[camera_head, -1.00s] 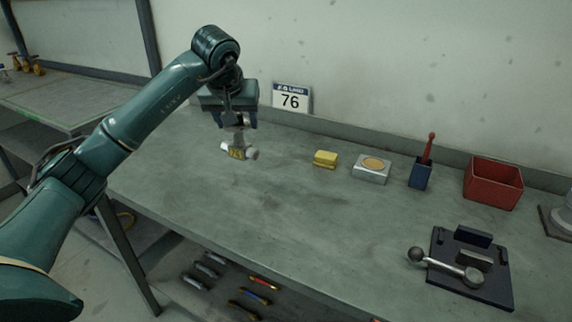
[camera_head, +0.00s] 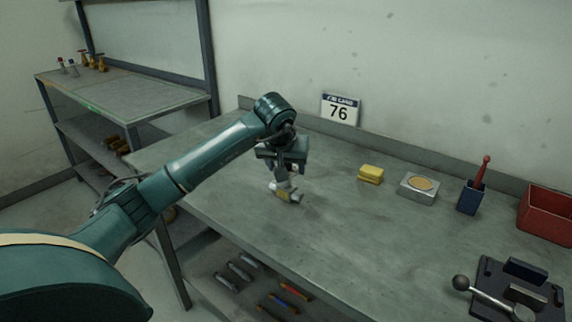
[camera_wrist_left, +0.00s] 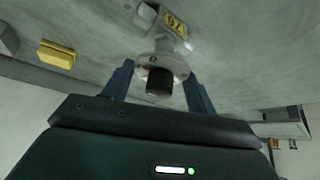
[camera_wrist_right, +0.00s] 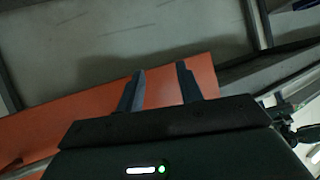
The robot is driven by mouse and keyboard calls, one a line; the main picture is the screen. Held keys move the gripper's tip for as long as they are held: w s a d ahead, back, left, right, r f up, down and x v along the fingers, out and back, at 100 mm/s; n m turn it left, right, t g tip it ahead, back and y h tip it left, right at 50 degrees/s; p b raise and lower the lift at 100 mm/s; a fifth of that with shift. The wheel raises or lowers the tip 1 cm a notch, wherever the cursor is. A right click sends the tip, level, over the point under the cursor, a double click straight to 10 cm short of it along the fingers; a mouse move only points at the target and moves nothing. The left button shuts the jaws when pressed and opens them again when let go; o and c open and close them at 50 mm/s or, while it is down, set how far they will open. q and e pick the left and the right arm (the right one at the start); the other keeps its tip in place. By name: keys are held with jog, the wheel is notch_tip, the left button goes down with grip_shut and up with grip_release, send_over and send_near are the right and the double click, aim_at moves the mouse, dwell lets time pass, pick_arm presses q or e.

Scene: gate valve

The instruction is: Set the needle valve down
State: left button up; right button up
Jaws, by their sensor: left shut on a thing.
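The needle valve (camera_head: 283,193) is a small grey metal fitting with a yellow tag. My left gripper (camera_head: 282,174) is shut on it, above the left part of the grey bench (camera_head: 330,235). The valve is low, close to the bench top; I cannot tell whether it touches. In the left wrist view the valve's round flange and dark stem (camera_wrist_left: 160,66) sit between the fingers, and its body with the yellow tag marked 76 (camera_wrist_left: 174,24) points away towards the bench. My right gripper (camera_wrist_right: 160,70) is open and empty, over an orange surface in the right wrist view.
A sign marked 76 (camera_head: 340,109) stands at the bench's back. To the right are a yellow block (camera_head: 371,174), a grey box with a tan disc (camera_head: 418,188), a blue holder (camera_head: 470,198), a red bin (camera_head: 548,213) and a dark fixture (camera_head: 515,288). Bench around the valve is clear.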

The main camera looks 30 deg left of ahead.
pick_arm(q)
jog(key=shift+f, duration=0.1)
jog(key=o, duration=1.7)
jog(key=shift+r, duration=0.25)
jog(key=v, duration=1.1)
jog(key=shift+s+r, duration=0.25)
jog(key=shift+r, duration=0.1)
